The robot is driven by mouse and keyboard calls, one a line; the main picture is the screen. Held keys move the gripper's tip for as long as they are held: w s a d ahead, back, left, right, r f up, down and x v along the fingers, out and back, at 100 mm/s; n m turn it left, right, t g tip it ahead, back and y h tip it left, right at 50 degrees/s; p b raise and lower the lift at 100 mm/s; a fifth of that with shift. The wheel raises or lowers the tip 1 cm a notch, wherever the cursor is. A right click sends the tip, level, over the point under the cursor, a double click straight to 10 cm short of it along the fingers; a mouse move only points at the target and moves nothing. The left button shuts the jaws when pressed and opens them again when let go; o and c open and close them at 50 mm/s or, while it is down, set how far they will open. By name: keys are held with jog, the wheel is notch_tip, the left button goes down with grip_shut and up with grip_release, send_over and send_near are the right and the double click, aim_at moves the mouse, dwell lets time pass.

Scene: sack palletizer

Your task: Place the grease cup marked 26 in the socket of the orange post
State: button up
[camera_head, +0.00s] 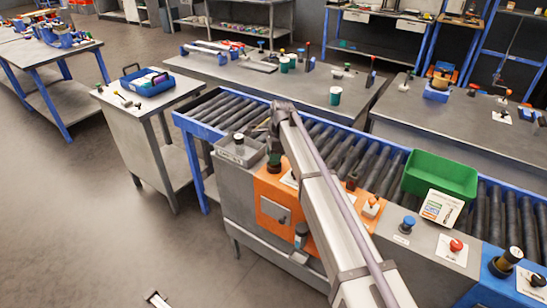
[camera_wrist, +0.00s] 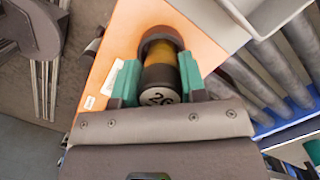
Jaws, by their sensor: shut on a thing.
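The grease cup marked 26 (camera_wrist: 160,90) has a black cap and an amber body. It stands between the two teal fingers of my gripper (camera_wrist: 158,76), which are shut on it. Its far end meets a brown ring-shaped socket (camera_wrist: 160,38) on the orange post (camera_wrist: 122,50); I cannot tell how deep it sits. In the head view my gripper (camera_head: 273,158) is over the top of the orange post (camera_head: 268,205), and my arm hides much of the cup and socket there.
A roller conveyor (camera_head: 330,140) runs behind, carrying a green bin (camera_head: 440,174). A blue post (camera_head: 487,280) with another dark-capped cup (camera_head: 508,260) is at the right.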

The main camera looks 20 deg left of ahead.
jog(key=o, duration=1)
jog(key=shift+f, duration=0.1)
jog(key=shift+o, duration=0.2)
jog(key=r+p, duration=0.4)
jog(key=d+r+p, duration=0.1)
jog(key=r+p, duration=0.3)
jog(key=w+r+p, duration=0.1)
jog(key=r+p, duration=0.3)
jog(key=shift+d+r, duration=0.15)
jog(key=shift+d, duration=0.15)
jog(key=s+d+n, duration=0.2)
jog(key=s+d, duration=0.3)
jog(key=d, duration=0.7)
jog(key=s+d+n, duration=0.3)
jog(key=s+d, duration=0.3)
jog(key=d, duration=0.7)
jog(key=s+d+n+t+h, duration=0.1)
jog(key=s+d+n, duration=0.5)
jog(key=s+d, duration=1.1)
jog(key=shift+d+n+h, duration=0.3)
jog(key=shift+d+n, duration=0.1)
jog(key=shift+d, duration=0.25)
